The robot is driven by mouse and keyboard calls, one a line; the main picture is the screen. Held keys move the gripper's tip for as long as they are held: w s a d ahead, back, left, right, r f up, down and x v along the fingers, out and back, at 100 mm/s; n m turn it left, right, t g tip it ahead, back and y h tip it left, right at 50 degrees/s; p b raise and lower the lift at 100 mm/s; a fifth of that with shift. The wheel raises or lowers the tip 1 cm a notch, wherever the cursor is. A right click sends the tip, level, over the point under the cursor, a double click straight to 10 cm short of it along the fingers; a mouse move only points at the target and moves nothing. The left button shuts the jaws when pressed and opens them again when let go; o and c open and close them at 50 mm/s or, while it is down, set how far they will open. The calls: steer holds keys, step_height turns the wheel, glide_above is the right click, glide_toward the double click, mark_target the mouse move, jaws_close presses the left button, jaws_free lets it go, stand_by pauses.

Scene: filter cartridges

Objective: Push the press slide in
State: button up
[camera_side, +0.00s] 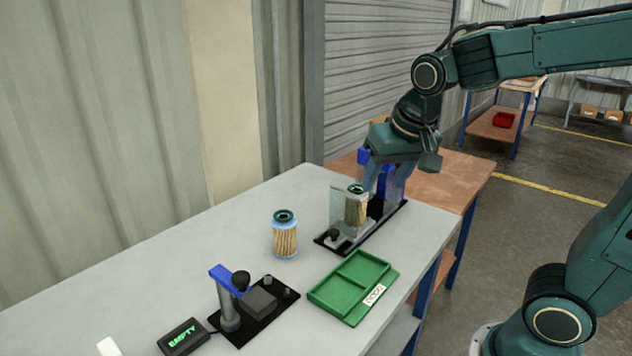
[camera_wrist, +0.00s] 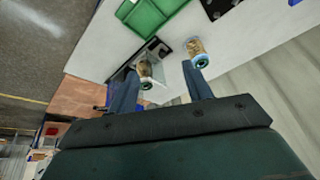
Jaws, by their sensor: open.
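The press (camera_side: 395,213) has a long black base at the back right of the grey table. A clear block with a filter cartridge (camera_side: 355,208) upright in it sits on this base. A black knob (camera_side: 334,235) is at the near end. Blue parts stand at the far end, partly hidden by my gripper. My gripper (camera_side: 385,185) is open, its fingers low over the base, just behind the cartridge. I cannot tell whether they touch the slide. In the wrist view the fingers of my gripper (camera_wrist: 161,80) are spread, and the press cartridge (camera_wrist: 145,72) shows beside the left finger.
A second cartridge (camera_side: 285,240) stands upright on the table, left of the press. A green two-compartment tray (camera_side: 318,293) lies in front. A black-based station with a blue arm (camera_side: 228,279) and a display reading EMPTY (camera_side: 183,337) are at the front left. The table's back left is clear.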

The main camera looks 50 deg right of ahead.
mark_target(334, 231)
steer(key=w+d+f+m+g+h, duration=0.1)
steer(key=w+d+f+m, duration=0.1)
steer(key=w+f, duration=0.3)
steer(key=w+d+f+m+g+h, duration=0.1)
steer(key=w+f+m, duration=0.4)
steer(key=w, duration=0.5)
steer(key=shift+w+d+f+m+h, duration=0.25)
steer(key=shift+d+f+m+h, duration=0.05)
steer(key=shift+d+f, duration=0.2)
steer(key=shift+f+g, duration=0.1)
steer(key=shift+g, duration=0.2)
steer(key=x, duration=1.3)
steer(key=shift+w+d+f, duration=0.1)
steer(key=shift+d+f, duration=0.05)
steer(key=shift+f, duration=0.1)
